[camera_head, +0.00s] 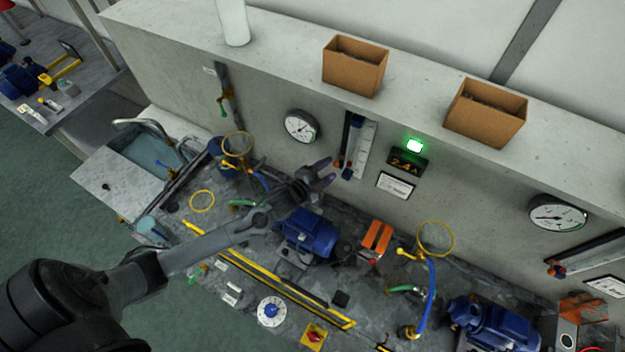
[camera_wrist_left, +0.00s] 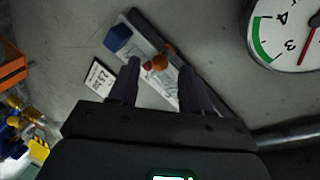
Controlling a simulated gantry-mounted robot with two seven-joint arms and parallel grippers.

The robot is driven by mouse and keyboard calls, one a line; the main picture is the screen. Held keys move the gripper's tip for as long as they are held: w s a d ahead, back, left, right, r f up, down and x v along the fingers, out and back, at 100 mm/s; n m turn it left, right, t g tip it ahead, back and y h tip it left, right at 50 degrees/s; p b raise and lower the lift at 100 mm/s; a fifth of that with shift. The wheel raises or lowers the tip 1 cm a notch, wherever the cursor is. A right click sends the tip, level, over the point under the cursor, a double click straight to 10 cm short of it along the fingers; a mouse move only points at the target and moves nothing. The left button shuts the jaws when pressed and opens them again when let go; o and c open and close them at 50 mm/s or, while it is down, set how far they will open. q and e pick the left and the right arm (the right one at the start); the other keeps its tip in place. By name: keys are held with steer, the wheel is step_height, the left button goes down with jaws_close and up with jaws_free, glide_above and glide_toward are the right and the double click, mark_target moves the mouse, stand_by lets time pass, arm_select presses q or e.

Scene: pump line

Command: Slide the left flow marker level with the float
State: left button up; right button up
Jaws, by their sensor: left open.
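The left flow meter (camera_head: 359,148) is a tall, narrow gauge on the wall, with a pale scale plate and a dark tube. In the left wrist view it lies slantwise (camera_wrist_left: 140,27), with a blue block (camera_wrist_left: 117,38) near one end. An orange-red piece (camera_wrist_left: 161,60) and a smaller red one (camera_wrist_left: 148,66) sit close together on it; I cannot tell which is the marker and which the float. My left gripper (camera_head: 328,170) is open just in front of the meter's lower part. In the wrist view its fingers (camera_wrist_left: 158,68) stand apart either side of the orange-red piece, apparently empty. My right gripper is not in view.
A round dial gauge (camera_head: 302,126) hangs left of the meter. A green-lit display (camera_head: 407,163) and a label plate (camera_head: 396,186) are to its right. Two cardboard boxes (camera_head: 355,66) (camera_head: 485,112) stand on the ledge above.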

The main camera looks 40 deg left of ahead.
arm_select(q)
steer(key=b+v, duration=0.1)
steer(key=v, duration=0.7)
steer(key=shift+s, duration=0.35)
steer(key=shift+r, duration=0.15)
steer(key=s+d+r+n+g+p, duration=0.45)
steer(key=s+d+n, duration=0.25)
steer(key=s+d, duration=0.3)
steer(key=s+n+g, duration=0.3)
steer(key=s+g, duration=0.4)
steer(key=s, duration=0.4)
steer(key=shift+s+a+r+y, duration=0.3)
steer(key=shift+a+r+y, duration=0.05)
steer(key=shift+r+y, duration=0.1)
steer(key=shift+g, duration=0.25)
